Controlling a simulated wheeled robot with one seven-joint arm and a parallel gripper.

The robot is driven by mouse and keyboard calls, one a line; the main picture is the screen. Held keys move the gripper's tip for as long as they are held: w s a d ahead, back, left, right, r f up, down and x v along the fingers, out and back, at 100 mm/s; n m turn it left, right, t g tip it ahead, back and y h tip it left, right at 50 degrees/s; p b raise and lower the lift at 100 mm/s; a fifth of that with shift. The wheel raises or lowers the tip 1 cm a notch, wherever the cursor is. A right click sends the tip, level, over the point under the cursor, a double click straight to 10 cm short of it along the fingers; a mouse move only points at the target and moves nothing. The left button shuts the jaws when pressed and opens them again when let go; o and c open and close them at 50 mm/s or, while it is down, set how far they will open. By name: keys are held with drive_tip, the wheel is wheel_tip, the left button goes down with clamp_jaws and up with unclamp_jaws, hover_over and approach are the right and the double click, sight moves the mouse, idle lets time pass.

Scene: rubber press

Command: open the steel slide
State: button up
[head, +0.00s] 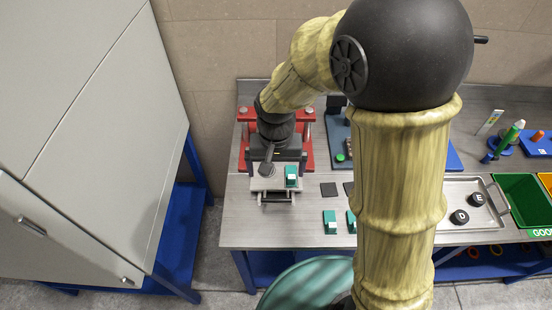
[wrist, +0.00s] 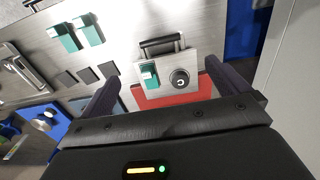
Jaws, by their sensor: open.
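The steel slide (head: 262,184) is a flat pale plate at the front of the red press (head: 309,150), with a bar handle (head: 276,198) on its front edge. In the wrist view the slide (wrist: 166,60) shows whole, with its handle (wrist: 161,43) at the far edge. A teal block (wrist: 149,76) and a round black piece marked C (wrist: 181,80) sit on it. My gripper (wrist: 160,72) is open and empty, its fingers spread on either side of the slide's image, apart from the handle. My arm hides much of the press in the head view.
Teal blocks (head: 330,222) and dark square pads (head: 328,189) lie right of the slide on the grey table (head: 245,230). A steel tray (head: 480,185) with black pieces marked D and E and a green bin (head: 527,200) stand further right. A grey cabinet (head: 90,130) stands at left.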

drive_tip(key=shift+r, duration=1.75)
drive_tip(key=s+d+t, duration=0.1)
drive_tip(key=s+d, duration=0.1)
drive_tip(key=d, duration=0.6)
drive_tip(key=s+d+f+t, duration=0.1)
drive_tip(key=s+d, duration=0.1)
drive_tip(key=d, duration=0.7)
drive_tip(key=shift+s+d+f+m+t, duration=0.25)
drive_tip(key=shift+f+m+t, duration=0.05)
idle(0.4)
